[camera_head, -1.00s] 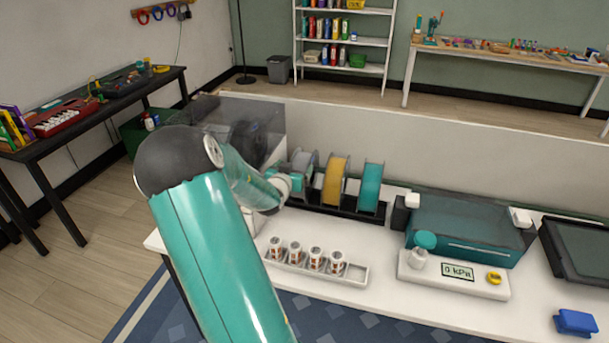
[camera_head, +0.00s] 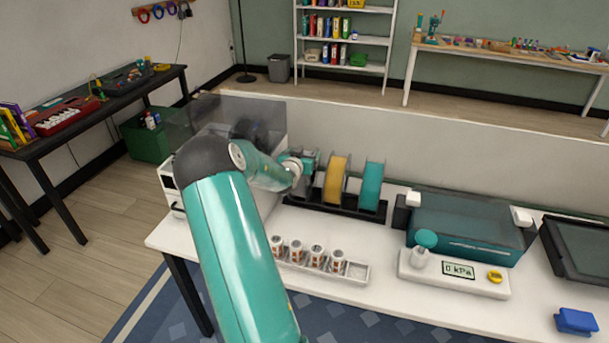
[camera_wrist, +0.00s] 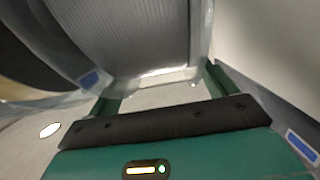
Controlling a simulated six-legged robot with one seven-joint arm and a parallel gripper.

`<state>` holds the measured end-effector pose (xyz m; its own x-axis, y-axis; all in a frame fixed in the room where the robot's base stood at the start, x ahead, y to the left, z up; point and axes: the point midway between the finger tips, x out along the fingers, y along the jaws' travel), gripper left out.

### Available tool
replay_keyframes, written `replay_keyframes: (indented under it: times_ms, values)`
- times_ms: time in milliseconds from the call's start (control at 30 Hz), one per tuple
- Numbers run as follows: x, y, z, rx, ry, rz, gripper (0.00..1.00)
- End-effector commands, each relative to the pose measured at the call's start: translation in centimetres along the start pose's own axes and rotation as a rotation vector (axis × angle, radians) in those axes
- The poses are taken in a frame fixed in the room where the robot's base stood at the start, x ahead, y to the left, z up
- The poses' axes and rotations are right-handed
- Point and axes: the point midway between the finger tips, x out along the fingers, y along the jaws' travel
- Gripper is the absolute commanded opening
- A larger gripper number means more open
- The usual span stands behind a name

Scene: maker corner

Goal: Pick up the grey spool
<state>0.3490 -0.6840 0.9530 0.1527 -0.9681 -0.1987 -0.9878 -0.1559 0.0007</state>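The grey spool (camera_head: 312,160) stands at the left end of the black rack (camera_head: 350,209), partly hidden by my gripper (camera_head: 299,168) in the head view. In the wrist view the spool (camera_wrist: 130,35) fills the upper part, with ribbed grey filament and clear flanges. My gripper (camera_wrist: 160,86) shows two green fingers spread apart, one toward each side of the spool. The left finger is partly hidden behind a flange. No firm contact is visible.
A yellow spool (camera_head: 336,180) and a teal spool (camera_head: 371,186) stand to the right in the rack. A tray (camera_head: 357,275) with several small cylinders lies in front.

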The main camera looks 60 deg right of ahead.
Motion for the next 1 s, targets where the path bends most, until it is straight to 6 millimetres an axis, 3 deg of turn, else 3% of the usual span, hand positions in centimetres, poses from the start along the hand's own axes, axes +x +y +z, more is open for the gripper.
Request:
replay_keyframes:
  times_ms: [67, 400, 767, 1000]
  values:
    - [0.0, 0.0, 0.0, 0.000, 0.000, 0.000, 0.69]
    - [0.0, 0.0, 0.0, 0.001, 0.000, 0.000, 0.02]
    - [-0.1, 0.0, -0.6, 0.002, 0.007, 0.000, 0.00]
    - [-0.7, -0.1, -3.7, 0.005, 0.010, -0.002, 0.00]
